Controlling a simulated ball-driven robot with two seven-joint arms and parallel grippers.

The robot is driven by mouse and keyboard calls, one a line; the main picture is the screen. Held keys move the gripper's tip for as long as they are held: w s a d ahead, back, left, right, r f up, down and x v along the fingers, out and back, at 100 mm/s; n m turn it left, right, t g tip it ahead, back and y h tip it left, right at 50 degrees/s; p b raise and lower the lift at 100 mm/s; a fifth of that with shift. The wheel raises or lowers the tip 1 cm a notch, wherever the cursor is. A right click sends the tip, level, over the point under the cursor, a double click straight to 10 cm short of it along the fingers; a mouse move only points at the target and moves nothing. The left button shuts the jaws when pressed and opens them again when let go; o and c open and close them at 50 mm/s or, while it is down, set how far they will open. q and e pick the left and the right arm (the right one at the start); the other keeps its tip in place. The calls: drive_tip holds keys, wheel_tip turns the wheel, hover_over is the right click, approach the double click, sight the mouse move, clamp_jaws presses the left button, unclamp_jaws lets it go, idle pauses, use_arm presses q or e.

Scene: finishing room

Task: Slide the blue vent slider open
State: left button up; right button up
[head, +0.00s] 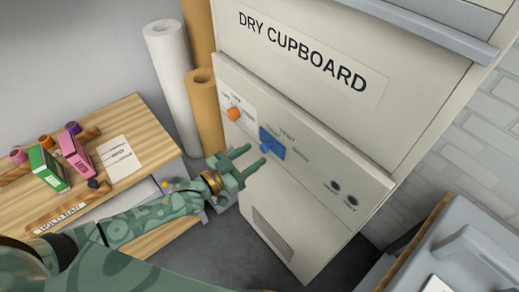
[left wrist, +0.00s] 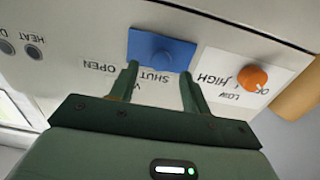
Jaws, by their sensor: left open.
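The blue vent slider (head: 271,143) is on the pale control panel of the dry cupboard, below the word VENT. In the left wrist view the blue slider (left wrist: 163,48), with a raised knob, lines up with the upside-down word SHUT; the word OPEN is to the left there. My left gripper (head: 255,154) is open in front of the panel, its fingers pointing at the slider. In the left wrist view the left gripper (left wrist: 159,72) has a fingertip on each side of the slider's near edge, with nothing between them. I cannot tell whether they touch it. My right gripper is not in view.
An orange knob (head: 233,113) is left of the slider on the panel, and two dark round parts (head: 343,194) are to the right. A wooden bench (head: 140,110) with boxes stands at left. White and tan rolls (head: 166,60) stand beside the cupboard.

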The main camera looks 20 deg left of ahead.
sight(262, 149)
use_arm(q)
drive_tip(key=shift+x, duration=1.85)
drive_tip(key=shift+c, duration=0.2)
clamp_jaws()
drive_tip(key=s+d+p, duration=0.1)
drive_tip(key=d, duration=0.1)
drive_tip(key=s+d+p, duration=0.1)
drive_tip(key=s+d, duration=0.1)
drive_tip(key=d, duration=0.1)
drive_tip(key=s+d+p, duration=0.1)
drive_tip(key=s+d, duration=0.1)
drive_tip(key=shift+s+d+r, duration=0.1)
drive_tip(key=shift+s+d, duration=0.15)
drive_tip(key=shift+d, duration=0.15)
drive_tip(key=shift+s+d, duration=0.2)
drive_tip(key=shift+d, duration=0.15)
